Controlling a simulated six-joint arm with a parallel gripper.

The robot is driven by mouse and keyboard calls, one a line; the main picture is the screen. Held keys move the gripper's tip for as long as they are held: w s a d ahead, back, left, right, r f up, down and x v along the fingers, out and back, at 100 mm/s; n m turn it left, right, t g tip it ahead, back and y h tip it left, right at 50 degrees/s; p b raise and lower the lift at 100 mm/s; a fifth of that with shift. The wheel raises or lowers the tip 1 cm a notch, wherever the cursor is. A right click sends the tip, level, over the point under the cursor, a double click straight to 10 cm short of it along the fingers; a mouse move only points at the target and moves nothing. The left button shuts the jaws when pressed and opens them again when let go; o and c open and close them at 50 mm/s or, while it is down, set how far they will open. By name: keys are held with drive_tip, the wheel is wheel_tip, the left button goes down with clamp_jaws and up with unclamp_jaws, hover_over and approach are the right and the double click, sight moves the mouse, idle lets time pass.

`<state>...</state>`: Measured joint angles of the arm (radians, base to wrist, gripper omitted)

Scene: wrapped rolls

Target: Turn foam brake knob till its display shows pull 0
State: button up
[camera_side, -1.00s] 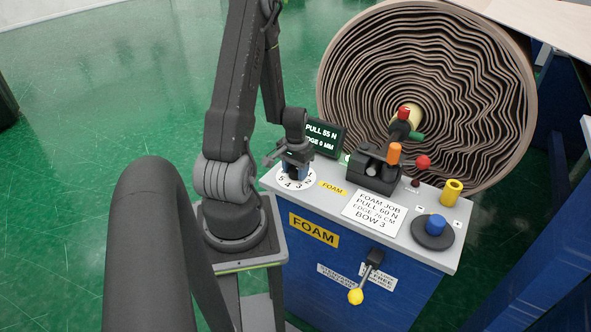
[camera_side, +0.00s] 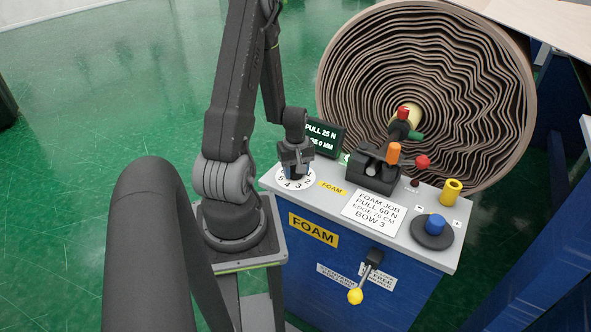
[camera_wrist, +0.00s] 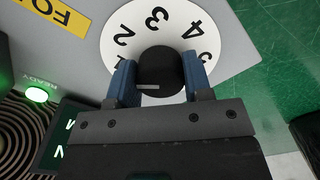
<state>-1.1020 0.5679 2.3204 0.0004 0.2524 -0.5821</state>
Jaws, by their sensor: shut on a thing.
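The foam brake knob (camera_wrist: 160,72) is black and round, with a pale pointer line, on a white numbered dial (camera_wrist: 110,55). In the side view the dial (camera_side: 283,184) lies at the left end of the cabinet top. My gripper (camera_wrist: 158,82) is shut on the knob, one blue finger on each side. In the side view my gripper (camera_side: 295,168) points down over the dial and hides most of the knob. The display (camera_side: 325,137) behind it reads PULL 25 N, with an edge line of 0 MM partly covered.
A large wrapped foam roll (camera_side: 440,85) stands behind the cabinet. A black block with an orange knob (camera_side: 394,153), a red ball lever (camera_side: 423,162), a yellow cylinder (camera_side: 452,190) and a blue knob (camera_side: 436,224) are to the right. A job card (camera_side: 375,213) lies on top.

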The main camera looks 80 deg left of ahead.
drive_tip(key=n, duration=0.5)
drive_tip(key=shift+n, duration=0.3)
drive_tip(key=shift+w+n, duration=0.1)
drive_tip(key=shift+n, duration=2.1)
drive_tip(key=o, duration=0.9)
drive_tip(key=shift+r, duration=0.1)
wheel_tip(320, 180, up, 14)
drive_tip(key=shift+f, duration=0.15)
